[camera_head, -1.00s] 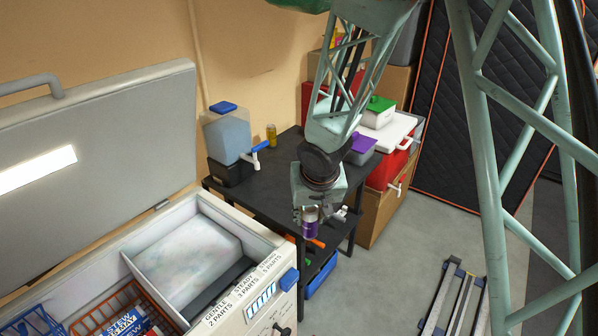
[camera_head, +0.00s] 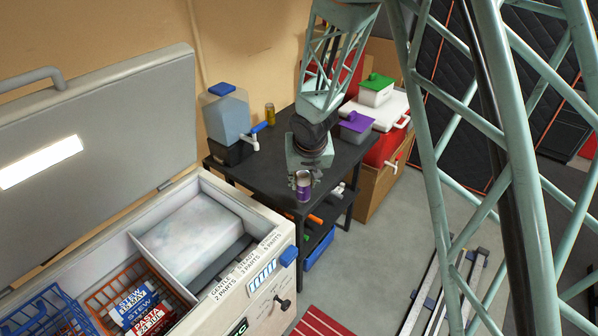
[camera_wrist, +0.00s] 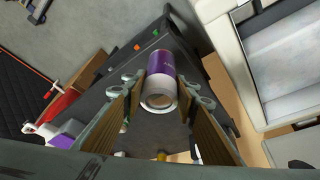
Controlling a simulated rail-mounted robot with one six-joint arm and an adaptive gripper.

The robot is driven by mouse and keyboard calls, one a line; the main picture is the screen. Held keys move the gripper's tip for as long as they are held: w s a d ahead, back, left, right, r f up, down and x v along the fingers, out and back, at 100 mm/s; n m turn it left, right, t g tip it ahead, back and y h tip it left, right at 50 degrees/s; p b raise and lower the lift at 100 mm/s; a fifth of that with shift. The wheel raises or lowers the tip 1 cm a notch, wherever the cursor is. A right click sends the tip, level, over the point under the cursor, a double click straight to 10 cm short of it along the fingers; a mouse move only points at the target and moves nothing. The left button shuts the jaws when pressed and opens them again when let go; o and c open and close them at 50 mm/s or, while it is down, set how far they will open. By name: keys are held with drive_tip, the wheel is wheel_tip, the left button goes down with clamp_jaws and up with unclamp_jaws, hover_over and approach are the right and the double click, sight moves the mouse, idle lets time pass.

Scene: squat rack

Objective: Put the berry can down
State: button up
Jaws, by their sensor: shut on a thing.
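The berry can is a purple can (camera_head: 303,187) with a pale silver end. My gripper (camera_head: 302,178) is shut on it at the front edge of the black table (camera_head: 262,195). In the wrist view the can (camera_wrist: 160,72) sits between the two fingers of my gripper (camera_wrist: 160,92), its round silver end facing the camera. The black tabletop (camera_wrist: 183,60) shows behind it in that view. I cannot tell whether the can touches the table.
A yellow can (camera_head: 269,114) and a blue-lidded water dispenser (camera_head: 226,116) stand at the table's back left. A purple-lidded tub (camera_head: 356,127) stands at its right. An open chest freezer (camera_head: 262,262) is at left. The tabletop's middle is clear.

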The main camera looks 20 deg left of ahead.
drive_tip(key=w+a+p, duration=0.4)
drive_tip(key=w+p, duration=0.1)
drive_tip(key=w, duration=0.2)
drive_tip(key=shift+f, duration=0.35)
drive_tip(key=shift+f, duration=0.1)
drive_tip(key=shift+f+b, duration=0.85)
drive_tip(key=shift+f, duration=0.8)
drive_tip(key=shift+f, duration=0.15)
drive_tip(key=o, duration=0.9)
drive_tip(key=shift+o, duration=0.2)
drive_tip(key=shift+r, duration=0.2)
